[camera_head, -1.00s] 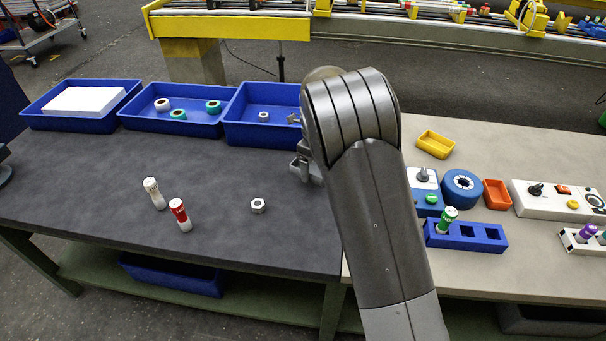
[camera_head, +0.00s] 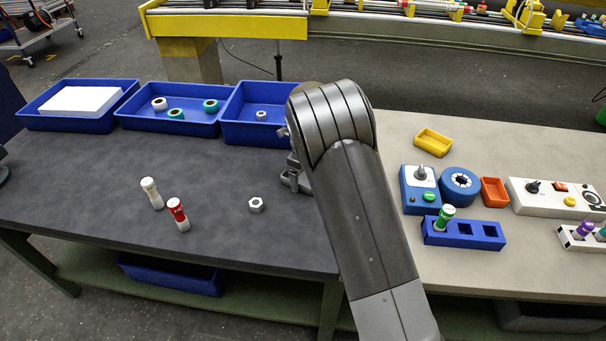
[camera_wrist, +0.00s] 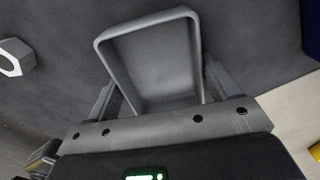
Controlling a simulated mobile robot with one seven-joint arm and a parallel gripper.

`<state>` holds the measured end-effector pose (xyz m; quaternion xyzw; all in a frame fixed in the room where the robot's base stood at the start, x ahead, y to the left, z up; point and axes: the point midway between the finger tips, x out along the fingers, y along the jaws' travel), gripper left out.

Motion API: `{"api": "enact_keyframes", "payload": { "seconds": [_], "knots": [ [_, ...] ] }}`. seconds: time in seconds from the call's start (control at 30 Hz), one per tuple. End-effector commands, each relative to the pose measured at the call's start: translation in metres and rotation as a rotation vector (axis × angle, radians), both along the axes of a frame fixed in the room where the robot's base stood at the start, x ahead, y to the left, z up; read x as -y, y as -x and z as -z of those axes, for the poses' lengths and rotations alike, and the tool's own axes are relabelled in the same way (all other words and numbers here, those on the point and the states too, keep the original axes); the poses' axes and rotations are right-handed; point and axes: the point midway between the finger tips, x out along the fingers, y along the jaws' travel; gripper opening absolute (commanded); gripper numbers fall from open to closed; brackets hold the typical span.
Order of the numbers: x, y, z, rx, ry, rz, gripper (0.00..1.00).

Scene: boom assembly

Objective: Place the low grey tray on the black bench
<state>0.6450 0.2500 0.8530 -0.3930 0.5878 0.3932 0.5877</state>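The low grey tray (camera_wrist: 155,62) is an open, tapered box with a rounded rim, seen empty in the wrist view. My gripper (camera_wrist: 160,75) has one finger against each side wall of the tray and appears shut on it. Dark bench surface shows around the tray; I cannot tell whether the tray touches it. In the head view my gripper (camera_head: 294,176) is low over the right part of the black bench (camera_head: 110,190), partly hidden by my arm. The tray cannot be made out clearly there.
A white hex nut (camera_head: 256,205) lies left of my gripper. A white tube (camera_head: 152,193) and a red-labelled tube (camera_head: 178,214) stand further left. Blue bins (camera_head: 172,126) line the back. The beige bench (camera_head: 480,265) on the right holds a blue rack (camera_head: 463,236) and several devices.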

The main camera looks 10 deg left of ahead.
Motion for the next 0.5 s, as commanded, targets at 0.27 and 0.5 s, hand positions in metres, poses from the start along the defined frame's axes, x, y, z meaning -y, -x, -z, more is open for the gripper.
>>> {"api": "enact_keyframes", "payload": {
  "seconds": [0.27,0.5],
  "knots": [
    [0.0,0.0,-0.0002,0.0,0.0,0.0,0.99],
    [-0.0001,-0.0002,-0.0034,0.001,-0.001,0.0,0.99]
  ]
}}
